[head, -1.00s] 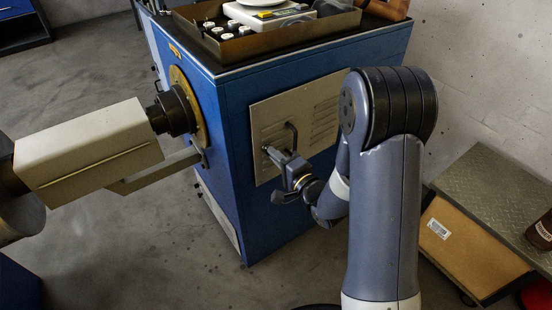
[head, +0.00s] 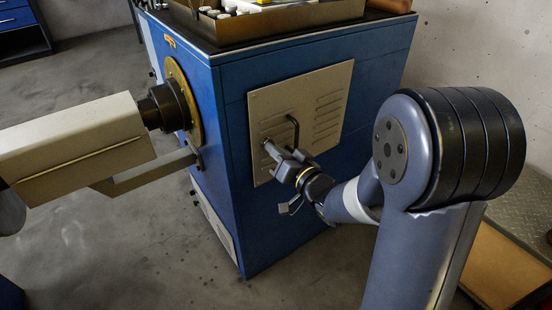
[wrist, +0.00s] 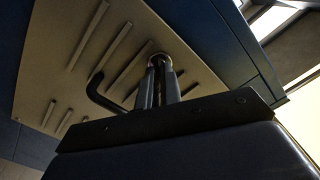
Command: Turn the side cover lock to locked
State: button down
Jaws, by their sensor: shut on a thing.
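The side cover (head: 320,98) is a beige louvred panel on the blue cabinet's side; it also fills the upper left of the wrist view (wrist: 100,50). A black handle (head: 294,130) stands out from it, and shows left of the fingers in the wrist view (wrist: 100,97). The side cover lock (wrist: 158,58) is a small round metal piece near the panel's edge, mostly hidden by my fingertips. My gripper (head: 270,148) is at the lock, below and left of the handle, with its fingers close together on it (wrist: 160,72). The lock's setting cannot be read.
The blue cabinet (head: 285,225) carries a brown tray (head: 270,27) on top. A beige spindle housing (head: 70,145) with a dark coupling reaches the cabinet's left face. A cardboard-coloured box (head: 505,265) stands at lower right. Bare floor lies in front.

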jog(key=n+b, duration=0.4)
jog(key=n, duration=0.1)
jog(key=shift+f+n, duration=0.1)
jog(key=shift+n, duration=0.3)
dwell(0.4)
jog(key=c, duration=1.6)
grip_release()
jog(key=shift+d, duration=0.1)
jog(key=p+v, duration=0.2)
jog(key=v, duration=0.8)
jog(key=shift+s+d+p, duration=0.2)
jog(key=shift+s+p, duration=0.15)
